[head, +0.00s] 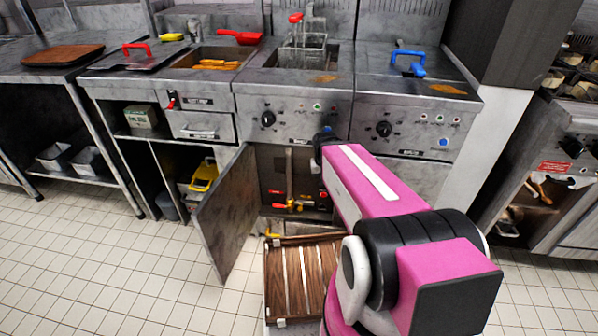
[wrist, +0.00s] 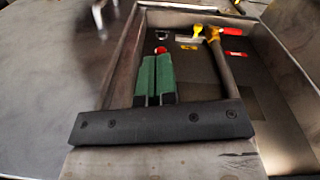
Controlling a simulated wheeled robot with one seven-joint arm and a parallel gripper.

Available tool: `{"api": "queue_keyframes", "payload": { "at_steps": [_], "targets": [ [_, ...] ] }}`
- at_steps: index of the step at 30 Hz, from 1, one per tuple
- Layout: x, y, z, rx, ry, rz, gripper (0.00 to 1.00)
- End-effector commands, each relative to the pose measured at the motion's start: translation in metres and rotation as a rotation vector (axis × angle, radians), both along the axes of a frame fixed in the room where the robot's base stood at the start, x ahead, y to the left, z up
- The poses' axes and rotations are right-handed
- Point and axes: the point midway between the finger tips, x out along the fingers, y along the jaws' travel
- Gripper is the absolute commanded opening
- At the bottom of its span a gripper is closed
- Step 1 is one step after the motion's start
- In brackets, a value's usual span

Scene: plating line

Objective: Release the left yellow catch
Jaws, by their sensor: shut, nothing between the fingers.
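A small yellow piece (head: 272,236) shows at the back left corner of the brown slatted tray (head: 294,281), below the open fryer cabinet. It may be the left catch; it is too small to tell its state. Any matching piece on the right is hidden behind my pink arm. In the wrist view my gripper (wrist: 157,60) has its green fingers together and empty, pointing into a metal-walled recess. A yellow fitting (wrist: 197,29) lies beyond and right of the fingertips, apart from them. I cannot make out my fingers in the head view.
The cabinet door (head: 225,210) stands open on the left. Inside are red-handled valves (head: 281,206) and a pipe, which also shows in the wrist view (wrist: 222,62), close right of my fingers. Tiled floor at left is clear.

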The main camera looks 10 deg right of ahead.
Motion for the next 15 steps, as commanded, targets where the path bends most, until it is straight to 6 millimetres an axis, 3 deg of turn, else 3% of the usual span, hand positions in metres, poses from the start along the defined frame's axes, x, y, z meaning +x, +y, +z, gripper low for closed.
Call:
{"api": "queue_keyframes", "payload": {
  "at_steps": [6,15],
  "targets": [
    [0.037,0.035,-0.039,-0.112,-0.025,-0.062,0.00],
    [0.073,0.088,-0.088,-0.242,-0.109,-0.137,0.00]
  ]
}}
